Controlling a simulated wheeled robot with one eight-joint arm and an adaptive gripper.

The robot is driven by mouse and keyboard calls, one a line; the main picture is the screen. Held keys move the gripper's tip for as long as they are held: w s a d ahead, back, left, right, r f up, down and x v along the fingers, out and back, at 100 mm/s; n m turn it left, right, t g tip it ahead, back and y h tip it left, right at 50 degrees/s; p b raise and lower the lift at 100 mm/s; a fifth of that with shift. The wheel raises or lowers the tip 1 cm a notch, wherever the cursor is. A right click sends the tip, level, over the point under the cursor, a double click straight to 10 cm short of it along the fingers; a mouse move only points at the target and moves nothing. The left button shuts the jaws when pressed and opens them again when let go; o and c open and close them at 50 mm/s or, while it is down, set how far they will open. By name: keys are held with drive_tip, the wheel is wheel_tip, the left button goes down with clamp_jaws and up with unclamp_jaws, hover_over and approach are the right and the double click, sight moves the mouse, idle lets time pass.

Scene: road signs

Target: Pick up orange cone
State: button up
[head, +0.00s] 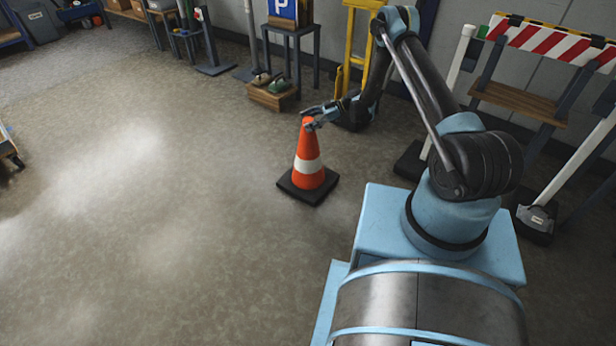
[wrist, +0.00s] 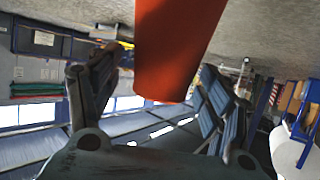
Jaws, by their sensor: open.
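The orange cone (head: 308,179) stands upright on the floor on its dark square base, with one white band around it. My gripper (head: 312,115) is at the cone's tip, its fingers reaching in from the right. In the wrist view the cone's orange top (wrist: 177,45) comes down from the upper edge, between the two spread fingers of my gripper (wrist: 160,72). The fingers are open, with a gap showing on the left side of the cone. Whether the right finger touches the cone, I cannot tell. The cone's base is out of the wrist view.
A red-and-white striped barrier (head: 555,42) and white posts stand at the right. A blue parking sign (head: 284,10) rests on a small table (head: 291,29) behind the cone. A low wooden box (head: 272,97) lies on the floor below it. The floor left of the cone is clear.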

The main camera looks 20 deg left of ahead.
clamp_jaws()
idle(0.4)
drive_tip(key=shift+r, duration=5.05)
